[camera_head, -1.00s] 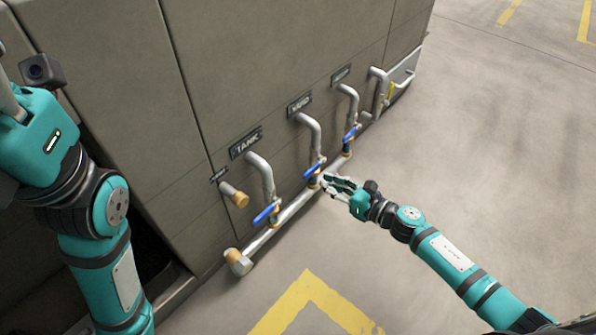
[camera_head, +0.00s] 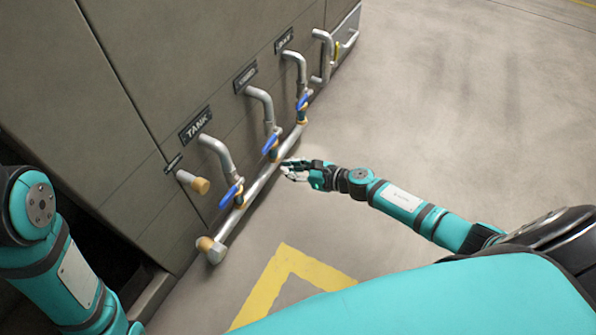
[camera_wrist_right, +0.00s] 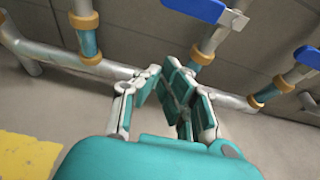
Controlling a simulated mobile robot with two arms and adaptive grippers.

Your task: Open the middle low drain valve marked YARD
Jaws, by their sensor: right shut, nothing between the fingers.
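The middle drain valve has a blue lever (camera_head: 270,145) on a grey down-pipe, under a dark label plate (camera_head: 245,77) whose text is too small to read. In the right wrist view its lever (camera_wrist_right: 195,8) lies crosswise to the pipe. My right gripper (camera_head: 285,171) is shut and empty, just right of and below this valve, beside the low header pipe (camera_head: 258,188). In the right wrist view the gripper (camera_wrist_right: 168,76) is in front of that pipe, below the lever and apart from it. My left arm shows at the left edge; its gripper is out of view.
The TANK valve (camera_head: 231,195) stands nearer, and another blue-levered valve (camera_head: 302,103) stands farther along the same header. A capped stub (camera_head: 195,183) sticks out at the left. Open concrete floor lies to the right, with a yellow marking (camera_head: 270,275).

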